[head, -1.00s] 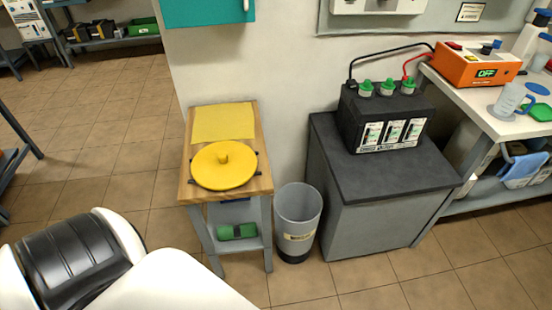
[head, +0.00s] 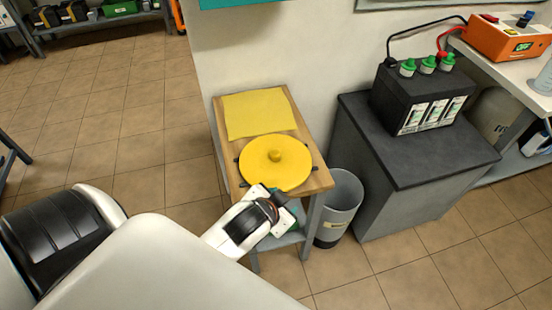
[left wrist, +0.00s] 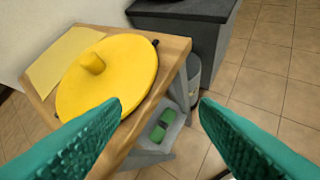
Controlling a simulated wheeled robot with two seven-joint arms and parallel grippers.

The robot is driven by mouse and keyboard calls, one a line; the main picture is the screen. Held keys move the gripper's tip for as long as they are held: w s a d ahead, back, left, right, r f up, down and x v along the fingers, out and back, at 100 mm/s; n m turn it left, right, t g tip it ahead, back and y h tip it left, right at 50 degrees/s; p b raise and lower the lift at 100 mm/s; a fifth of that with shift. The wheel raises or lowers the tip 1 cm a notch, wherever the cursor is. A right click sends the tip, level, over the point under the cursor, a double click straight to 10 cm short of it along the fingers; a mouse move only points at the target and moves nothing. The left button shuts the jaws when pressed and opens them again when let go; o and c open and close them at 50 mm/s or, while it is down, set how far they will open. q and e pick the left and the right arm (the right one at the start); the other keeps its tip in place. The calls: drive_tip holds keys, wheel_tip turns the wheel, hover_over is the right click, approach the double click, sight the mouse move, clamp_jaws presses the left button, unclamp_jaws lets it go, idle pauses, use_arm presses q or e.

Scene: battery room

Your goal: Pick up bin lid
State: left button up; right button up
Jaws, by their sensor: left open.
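The bin lid (head: 275,163) is a round yellow disc with a small yellow knob in its middle. It lies flat on a small wooden-topped table, and in the left wrist view (left wrist: 108,78) it is at the left. My left gripper (head: 281,198) is at the table's near edge, just in front of the lid. Its two teal fingers (left wrist: 160,115) are spread wide with nothing between them, and the lid's knob is up and left of them. My right gripper is not in view.
A yellow cloth (head: 258,112) lies behind the lid on the table (head: 320,178). A grey bin (head: 340,215) stands right of the table. A dark-topped cabinet (head: 415,155) holds a black battery (head: 420,98). A green object (left wrist: 158,130) sits on the table's lower shelf.

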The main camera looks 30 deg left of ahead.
use_arm(q)
drive_tip(key=w+d+r+m+t+h, duration=0.3)
drive_tip(key=w+d+r+m+t, duration=0.15)
drive_tip(key=w+r, duration=0.35)
drive_tip(key=w+d+r+m+t+h, duration=0.35)
drive_tip(key=w+r+t, duration=0.2)
drive_tip(key=r, duration=0.45)
drive_tip(key=s+d+r+m+g+h, duration=0.1)
drive_tip(key=d+r+m+g+h, duration=0.1)
drive_tip(key=d+m+g+h, duration=0.5)
drive_tip(key=d+r+m+g+h, duration=0.15)
drive_tip(key=m+h, duration=0.35)
drive_tip(key=m, duration=0.6)
drive_tip(key=m+g+y+p, duration=0.1)
drive_tip(key=m+g+y, duration=0.5)
drive_tip(key=g+y, duration=0.85)
hover_over(275, 152)
wheel_tip(275, 152, down, 18)
drive_tip(key=t+y, duration=0.3)
drive_tip(key=t, duration=0.1)
drive_tip(key=shift+w+d+r, duration=0.1)
drive_tip(key=shift+f+p, duration=0.55)
drive_tip(key=shift+f, duration=2.45)
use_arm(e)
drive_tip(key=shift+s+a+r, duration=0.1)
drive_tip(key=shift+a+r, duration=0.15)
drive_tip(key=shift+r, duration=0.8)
